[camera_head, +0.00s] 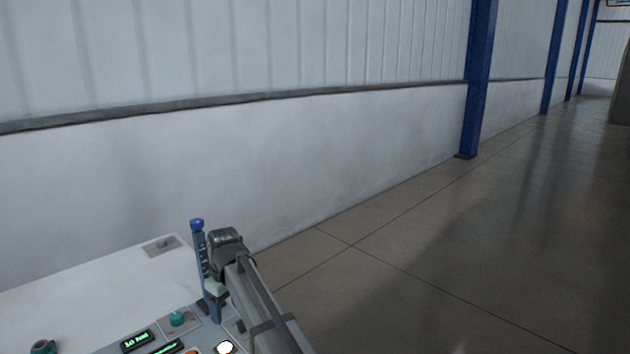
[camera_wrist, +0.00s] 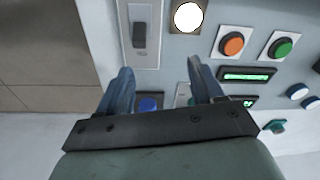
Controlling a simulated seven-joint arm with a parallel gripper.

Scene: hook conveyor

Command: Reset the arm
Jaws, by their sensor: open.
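My gripper (camera_wrist: 160,68) is over a grey control panel (camera_wrist: 205,65), its two blue-grey fingers spread apart with nothing held between them. A blue button (camera_wrist: 149,104) shows between the fingers, nearer their bases. I cannot tell whether the fingertips touch the panel. In the head view my gripper (camera_head: 211,308) points down at the panel's far right part, with my arm reaching in from the bottom.
The panel carries a rocker switch (camera_wrist: 140,33), a lit white button (camera_wrist: 187,16), an orange button (camera_wrist: 232,43), a green button (camera_wrist: 283,47), green displays (camera_wrist: 247,74) and a teal knob (camera_head: 176,318). A white wall (camera_head: 300,180) stands behind; open floor (camera_head: 450,250) lies right.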

